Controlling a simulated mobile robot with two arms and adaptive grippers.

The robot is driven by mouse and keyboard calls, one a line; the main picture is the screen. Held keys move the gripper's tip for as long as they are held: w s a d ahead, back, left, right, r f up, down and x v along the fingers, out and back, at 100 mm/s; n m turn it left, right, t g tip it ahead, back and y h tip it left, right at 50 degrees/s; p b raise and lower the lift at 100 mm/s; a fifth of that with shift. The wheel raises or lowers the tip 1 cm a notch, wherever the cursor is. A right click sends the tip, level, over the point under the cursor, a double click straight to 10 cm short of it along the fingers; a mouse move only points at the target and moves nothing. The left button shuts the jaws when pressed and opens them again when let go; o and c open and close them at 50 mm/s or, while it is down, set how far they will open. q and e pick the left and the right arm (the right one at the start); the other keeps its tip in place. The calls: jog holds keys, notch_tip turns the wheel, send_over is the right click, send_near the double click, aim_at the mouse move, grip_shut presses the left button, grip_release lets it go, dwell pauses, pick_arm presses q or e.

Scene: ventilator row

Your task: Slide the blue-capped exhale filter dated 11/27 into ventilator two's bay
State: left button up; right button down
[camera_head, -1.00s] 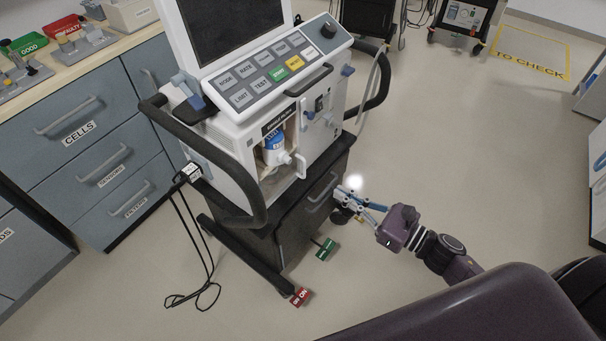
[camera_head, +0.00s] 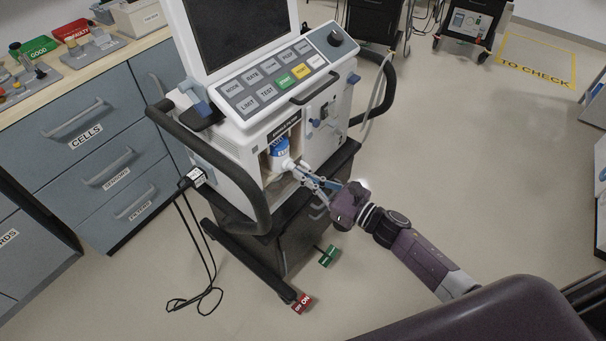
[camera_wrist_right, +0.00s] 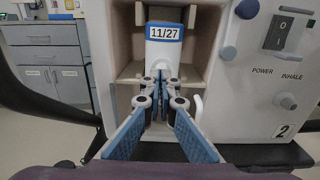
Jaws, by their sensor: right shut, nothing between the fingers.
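The blue-capped filter (camera_head: 280,149) stands upright inside the open bay (camera_head: 267,165) of the ventilator (camera_head: 236,136). In the right wrist view the filter (camera_wrist_right: 165,32) carries the label 11/27, and the ventilator front (camera_wrist_right: 262,90) shows the number 2. My right gripper (camera_head: 299,168) is at the bay's opening, in front of the filter's lower part. In the right wrist view its fingertips (camera_wrist_right: 160,78) are together with nothing held between them. They hide part of the filter's lower body, and I cannot tell whether they touch it. My left gripper is not in view.
A dark handle bar (camera_head: 262,190) curves beside the bay on the left. A drawer cabinet (camera_head: 95,150) stands at the left. The floor at the right is open up to the marked zone (camera_head: 535,62).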

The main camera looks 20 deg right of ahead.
dwell(0.3)
pick_arm(q)
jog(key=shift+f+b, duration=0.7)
jog(key=shift+b, duration=0.05)
pick_arm(e)
jog(key=v, duration=0.6)
